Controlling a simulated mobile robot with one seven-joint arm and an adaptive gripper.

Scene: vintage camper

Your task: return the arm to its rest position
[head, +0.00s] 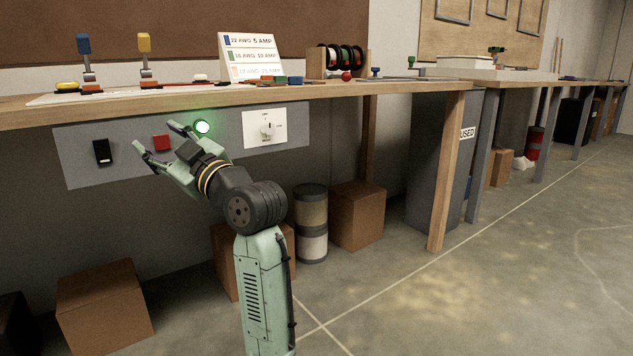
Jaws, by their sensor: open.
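My gripper (153,134) is open and empty, at the end of my raised green arm. It is in front of the grey panel (80,165) under the workbench's front edge. One fingertip appears close to the lit green button (202,127), the other is left of the red square button (162,143). I cannot tell whether either finger touches the panel. The panel also carries a black rocker switch (102,152) at the left and a white plate with a rotary knob (266,129) at the right.
The wooden workbench (400,92) overhangs the panel, with switches and an amp chart (250,56) on top. Cardboard boxes (105,305) and a drum (311,222) stand underneath. A wooden leg (449,170) is at the right. The floor (480,290) at the right front is clear.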

